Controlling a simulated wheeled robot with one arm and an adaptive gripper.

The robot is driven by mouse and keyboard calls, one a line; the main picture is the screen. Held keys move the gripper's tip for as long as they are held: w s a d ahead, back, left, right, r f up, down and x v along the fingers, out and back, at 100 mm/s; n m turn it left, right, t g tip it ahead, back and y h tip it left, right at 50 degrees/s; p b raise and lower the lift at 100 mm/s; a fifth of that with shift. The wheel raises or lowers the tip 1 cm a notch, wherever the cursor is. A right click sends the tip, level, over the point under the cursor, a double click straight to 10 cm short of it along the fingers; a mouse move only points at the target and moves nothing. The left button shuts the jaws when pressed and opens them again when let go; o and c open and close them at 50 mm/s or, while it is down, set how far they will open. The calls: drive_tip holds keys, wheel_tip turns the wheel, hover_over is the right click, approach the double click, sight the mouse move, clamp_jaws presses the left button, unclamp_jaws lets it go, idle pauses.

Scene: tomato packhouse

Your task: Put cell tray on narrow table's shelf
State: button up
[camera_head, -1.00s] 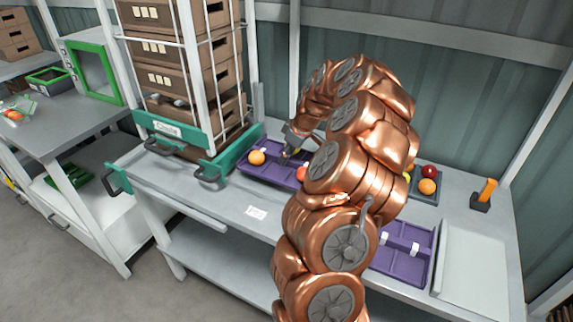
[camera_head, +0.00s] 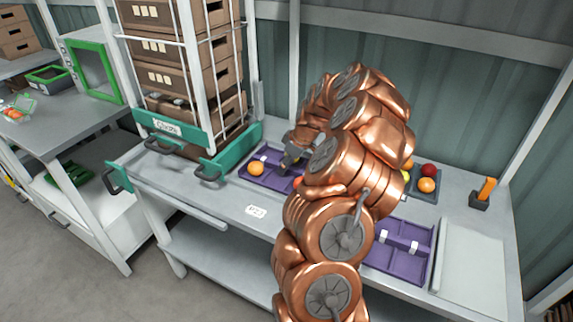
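A purple cell tray (camera_head: 245,173) lies on the grey worktop beside the green cart base, with an orange tomato in its left part. A second orange-red tomato (camera_head: 298,182) is partly hidden by my arm. Another purple cell tray (camera_head: 412,263), with white clips and no tomatoes seen, lies at the front right, its left part behind my arm. My gripper (camera_head: 289,160) points down at the right part of the back tray. Its fingertips are small and partly blocked, so its opening and any contact are unclear. The table's lower shelf (camera_head: 215,262) shows bare beneath the worktop.
A dark tray (camera_head: 438,198) with red and orange tomatoes stands behind my arm. A pale board (camera_head: 474,266) and an orange-handled tool (camera_head: 483,194) are at right. A tall cart of brown crates (camera_head: 180,85) stands at the back left. The worktop's front left is clear.

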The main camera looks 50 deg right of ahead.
drive_tip(key=b+v, duration=0.2)
drive_tip(key=v, duration=0.9)
drive_tip(key=w+a+r+n+g+y, duration=0.1)
drive_tip(key=a+r, duration=0.1)
drive_tip(key=a, duration=0.6)
drive_tip(key=a+r, duration=0.3)
drive_tip(key=a, duration=0.6)
drive_tip(key=s+a+g, duration=0.1)
drive_tip(key=s+a, duration=0.5)
drive_tip(key=a, duration=0.3)
drive_tip(key=s+a+f+m+g+h, duration=0.1)
drive_tip(key=s+a+g, duration=0.1)
drive_tip(key=s+a, duration=0.5)
drive_tip(key=a, duration=0.3)
drive_tip(key=shift+s+f, duration=0.15)
drive_tip(key=shift+s, duration=0.15)
drive_tip(key=s+a+f+m, duration=0.1)
drive_tip(key=s, duration=0.3)
drive_tip(key=s+f+m+g+h, duration=0.1)
drive_tip(key=s, duration=0.4)
drive_tip(key=s+a+f+m+g, duration=0.1)
drive_tip(key=s+f, duration=0.1)
drive_tip(key=s, duration=0.2)
drive_tip(key=shift+s+a+f, duration=0.1)
drive_tip(key=shift+s+a, duration=0.05)
drive_tip(key=shift+a, duration=0.2)
drive_tip(key=shift+c, duration=0.6)
drive_tip(key=shift+s, duration=0.15)
drive_tip(key=shift+c, duration=0.5)
